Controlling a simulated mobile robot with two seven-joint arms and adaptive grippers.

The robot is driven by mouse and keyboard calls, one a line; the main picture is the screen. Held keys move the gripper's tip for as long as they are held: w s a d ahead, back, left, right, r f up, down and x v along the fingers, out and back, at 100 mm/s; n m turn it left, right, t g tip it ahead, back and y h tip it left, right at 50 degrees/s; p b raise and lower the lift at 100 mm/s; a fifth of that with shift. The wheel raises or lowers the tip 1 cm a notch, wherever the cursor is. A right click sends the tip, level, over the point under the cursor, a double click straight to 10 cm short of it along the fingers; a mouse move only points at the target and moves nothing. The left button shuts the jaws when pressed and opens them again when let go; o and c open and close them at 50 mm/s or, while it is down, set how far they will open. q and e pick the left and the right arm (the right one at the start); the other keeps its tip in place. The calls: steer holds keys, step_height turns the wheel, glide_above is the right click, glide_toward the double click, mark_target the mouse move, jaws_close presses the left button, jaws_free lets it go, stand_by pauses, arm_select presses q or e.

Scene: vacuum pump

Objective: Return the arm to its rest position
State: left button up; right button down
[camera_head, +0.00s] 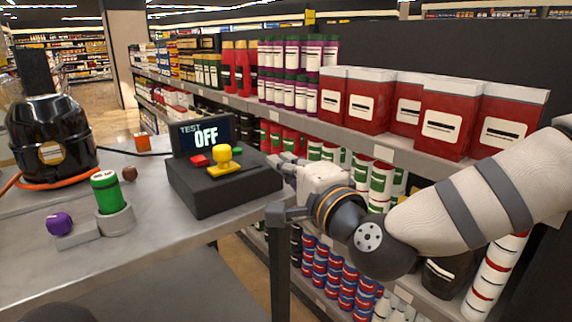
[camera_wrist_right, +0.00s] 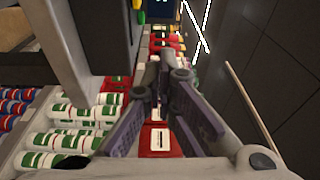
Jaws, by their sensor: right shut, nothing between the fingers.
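My right arm (camera_head: 470,205) reaches in from the right side of the head view, in front of the store shelves. Its gripper (camera_head: 283,163) is at the right end of the dark control box (camera_head: 222,185), and I cannot tell whether they touch. The right wrist view shows the gripper's purple-grey fingers (camera_wrist_right: 162,85) shut, with no object held. The control box carries a yellow handle (camera_head: 225,162), a red button (camera_head: 200,160) and a screen (camera_head: 203,134) reading "TEST OFF". My left gripper is not in view.
The metal table (camera_head: 150,245) holds a black vacuum pump (camera_head: 50,140), a green-topped cylinder (camera_head: 106,192) in a grey holder and a purple piece (camera_head: 59,223). Shelves with red boxes (camera_head: 450,118) and cans stand close behind and below my right arm.

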steer(key=shift+s, duration=0.35)
